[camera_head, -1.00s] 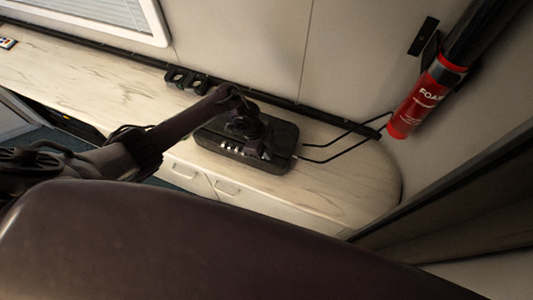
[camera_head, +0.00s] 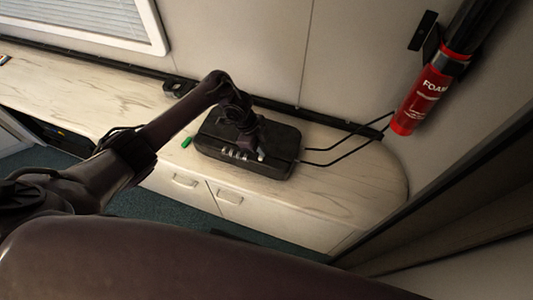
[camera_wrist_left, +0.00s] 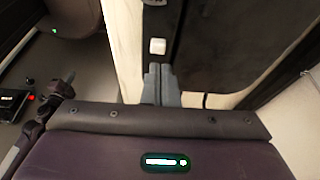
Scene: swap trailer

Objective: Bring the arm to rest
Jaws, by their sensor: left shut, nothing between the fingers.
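My left arm reaches in from the left in the head view and bends down over a black box on the counter. My left gripper (camera_head: 262,155) points down above the right part of the box, its grey fingertips small and partly lost against the dark lid. The left wrist view shows the two grey fingers (camera_wrist_left: 160,84) together, with nothing between them. A small white block (camera_wrist_left: 157,46) shows just beyond the fingertips against a dark surface; whether they touch it I cannot tell. My right gripper is in neither view.
The black box (camera_head: 280,136) has several light pieces along its front edge and two black cables at its right. It stands on a pale wood-grain counter (camera_head: 340,185) against the wall. A small green item (camera_head: 186,142) lies to its left. A red fire extinguisher (camera_head: 418,100) hangs at right.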

